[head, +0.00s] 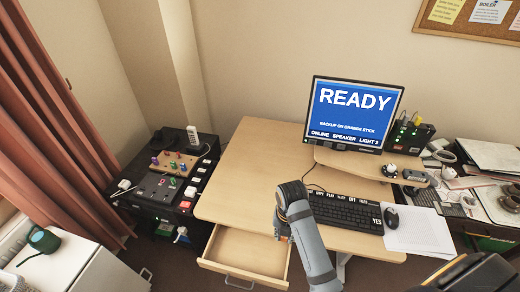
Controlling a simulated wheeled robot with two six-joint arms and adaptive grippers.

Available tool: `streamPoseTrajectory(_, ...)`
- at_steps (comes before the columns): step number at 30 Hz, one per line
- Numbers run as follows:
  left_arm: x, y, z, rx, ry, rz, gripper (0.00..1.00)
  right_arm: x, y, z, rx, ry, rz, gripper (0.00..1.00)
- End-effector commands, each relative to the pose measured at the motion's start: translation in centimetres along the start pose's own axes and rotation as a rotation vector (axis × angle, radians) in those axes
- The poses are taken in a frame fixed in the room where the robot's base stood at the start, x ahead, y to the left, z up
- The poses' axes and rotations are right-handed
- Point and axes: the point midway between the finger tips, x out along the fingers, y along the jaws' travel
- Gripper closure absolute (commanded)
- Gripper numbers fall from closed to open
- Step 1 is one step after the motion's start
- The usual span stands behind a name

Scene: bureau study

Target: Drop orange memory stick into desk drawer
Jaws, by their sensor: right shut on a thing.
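The desk drawer (247,250) is pulled open at the front left of the wooden desk, and the part of its inside that shows looks bare. My right gripper (282,231) points down at the drawer's right side, in front of the desk edge. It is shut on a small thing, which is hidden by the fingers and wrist. I cannot make out an orange memory stick anywhere. My left gripper is not in view.
A keyboard (345,213), mouse (391,219) and paper (420,232) lie right of my right wrist. The monitor (352,112) reads "READY" and "BACKUP ON ORANGE STICK". A black cabinet (130,207) with gadgets stands left. The desktop's left part (250,185) is clear.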

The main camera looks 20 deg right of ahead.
Motion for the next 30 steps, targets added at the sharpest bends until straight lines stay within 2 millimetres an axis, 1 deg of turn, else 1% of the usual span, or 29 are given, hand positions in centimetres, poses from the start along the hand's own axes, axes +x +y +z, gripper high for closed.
streamPoseTrajectory(4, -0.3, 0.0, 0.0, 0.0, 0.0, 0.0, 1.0, 0.0, 0.2, 0.2, 0.001, 0.0, 0.0, 1.0)
streamPoseTrajectory(7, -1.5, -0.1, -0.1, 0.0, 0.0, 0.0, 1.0, 0.1, 1.4, 1.3, 0.006, 0.002, 0.0, 1.0)
streamPoseTrajectory(11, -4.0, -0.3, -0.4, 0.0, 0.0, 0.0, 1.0, 1.0, 4.3, 3.6, 0.012, 0.004, -0.001, 1.0)
streamPoseTrajectory(12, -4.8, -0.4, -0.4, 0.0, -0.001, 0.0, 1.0, 1.3, 5.3, 4.3, 0.013, 0.005, 0.0, 1.0)
streamPoseTrajectory(15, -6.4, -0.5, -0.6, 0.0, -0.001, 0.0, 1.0, 2.2, 7.7, 5.7, 0.012, 0.003, 0.0, 1.0)
streamPoseTrajectory(18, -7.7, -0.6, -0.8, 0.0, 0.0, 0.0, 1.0, 2.9, 9.5, 6.6, 0.009, 0.001, 0.0, 1.0)
streamPoseTrajectory(21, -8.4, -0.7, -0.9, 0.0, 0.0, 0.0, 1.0, 3.5, 10.8, 7.0, 0.003, 0.001, 0.001, 1.0)
streamPoseTrajectory(25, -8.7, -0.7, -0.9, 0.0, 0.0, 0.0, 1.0, 4.0, 11.5, 7.2, 0.001, -0.001, 0.001, 1.0)
streamPoseTrajectory(30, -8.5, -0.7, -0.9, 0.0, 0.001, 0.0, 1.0, 4.4, 11.6, 7.2, 0.0, 0.0, 0.001, 1.0)
